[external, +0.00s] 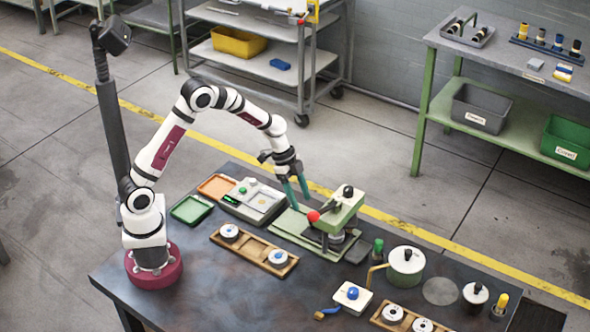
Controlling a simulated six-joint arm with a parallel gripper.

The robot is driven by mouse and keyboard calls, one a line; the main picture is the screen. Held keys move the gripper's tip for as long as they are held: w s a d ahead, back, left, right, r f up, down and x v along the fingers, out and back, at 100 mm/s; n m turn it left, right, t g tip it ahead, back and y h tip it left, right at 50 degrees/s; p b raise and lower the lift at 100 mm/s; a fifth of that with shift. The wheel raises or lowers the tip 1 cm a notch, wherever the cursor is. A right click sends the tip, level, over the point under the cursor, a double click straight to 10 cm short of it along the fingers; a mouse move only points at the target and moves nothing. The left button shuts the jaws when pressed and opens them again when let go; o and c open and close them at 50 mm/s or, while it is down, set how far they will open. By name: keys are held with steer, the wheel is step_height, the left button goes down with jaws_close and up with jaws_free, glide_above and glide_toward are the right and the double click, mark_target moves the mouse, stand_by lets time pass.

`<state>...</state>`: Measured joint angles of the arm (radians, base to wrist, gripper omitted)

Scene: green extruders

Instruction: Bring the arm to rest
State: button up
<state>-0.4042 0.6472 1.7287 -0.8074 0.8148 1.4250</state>
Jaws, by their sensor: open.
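My gripper (297,191) has two teal fingers that point down and stand apart with nothing visible between them. It hangs above the back part of the dark table (210,285), just left of the green press-like device (345,207) with a red ball knob (313,216). The fingertips look close to the device's pale green base plate (288,222), but I cannot tell the height between them. My arm is bent in an arch from its base at the table's left.
Left of the device are a grey scale-like unit (252,199), orange tray (215,186), green tray (191,209) and wooden holder (253,252). At right stand a green lidded pot (406,264) and a white box with a blue knob (352,295). The table's front left is clear.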

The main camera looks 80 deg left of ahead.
steer(key=shift+s+a+r, duration=0.8)
steer(key=shift+s+a, duration=0.25)
steer(key=s+d+r+n+g+y, duration=0.1)
steer(key=s+d+r, duration=0.4)
steer(key=s, duration=0.3)
steer(key=s+d+r+g+y, duration=0.1)
steer(key=s+d+r+g, duration=0.1)
steer(key=s+d+r, duration=0.55)
steer(key=s+a+n+y, duration=0.1)
steer(key=s, duration=0.6)
steer(key=s+a+f+n+y, duration=0.1)
steer(key=s+a+y, duration=0.1)
steer(key=s, duration=0.5)
steer(key=shift+s+a+f, duration=0.25)
steer(key=shift+a+f, duration=0.05)
